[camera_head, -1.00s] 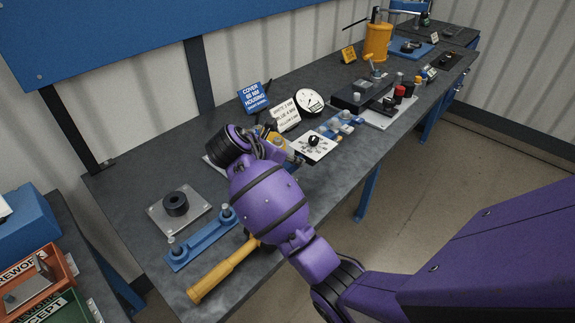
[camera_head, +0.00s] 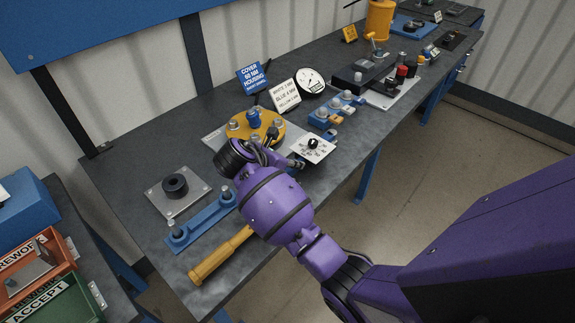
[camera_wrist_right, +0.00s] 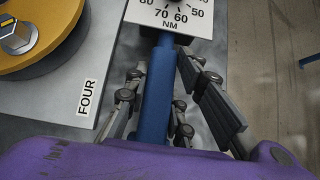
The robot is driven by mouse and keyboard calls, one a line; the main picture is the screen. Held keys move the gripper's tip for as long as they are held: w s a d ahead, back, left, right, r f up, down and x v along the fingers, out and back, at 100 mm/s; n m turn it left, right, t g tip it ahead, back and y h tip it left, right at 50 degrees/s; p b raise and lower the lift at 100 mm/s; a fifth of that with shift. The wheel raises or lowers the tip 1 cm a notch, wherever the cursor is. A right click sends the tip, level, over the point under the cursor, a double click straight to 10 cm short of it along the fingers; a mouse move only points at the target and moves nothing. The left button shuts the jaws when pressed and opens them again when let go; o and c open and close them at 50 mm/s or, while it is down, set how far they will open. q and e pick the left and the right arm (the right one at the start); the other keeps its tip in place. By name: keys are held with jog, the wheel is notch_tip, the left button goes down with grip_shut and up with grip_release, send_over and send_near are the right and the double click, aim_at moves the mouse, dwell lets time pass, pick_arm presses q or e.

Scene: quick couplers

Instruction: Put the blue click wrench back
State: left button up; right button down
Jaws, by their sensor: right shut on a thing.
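The blue click wrench shows as a blue handle (camera_wrist_right: 155,95) in the right wrist view, between the grey fingers of my right gripper (camera_wrist_right: 163,100). My right gripper (camera_head: 292,160) is shut on it. A white dial plate (camera_head: 313,148) with a black knob and NM numbers sits at the handle's far end and also shows in the wrist view (camera_wrist_right: 170,15). In the head view the hand hides most of the wrench. A yellow round cover (camera_head: 265,131) with several bolts is just left of the hand. My left gripper is not in view.
A yellow handle (camera_head: 220,255) lies near the front edge beside a blue bar with pegs (camera_head: 203,222). A metal plate (camera_head: 160,202) with a black ring is at left. Blue blocks (camera_head: 322,119), signs and a gauge (camera_head: 310,82) stand behind. The table's front edge is close.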

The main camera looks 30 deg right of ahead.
jog(key=shift+w+f, duration=0.1)
jog(key=shift+f, duration=0.05)
dwell(0.7)
jog(key=c, duration=1.5)
grip_release()
jog(key=shift+o, duration=0.5)
jog(key=shift+f, duration=0.15)
jog(key=v, duration=1.2)
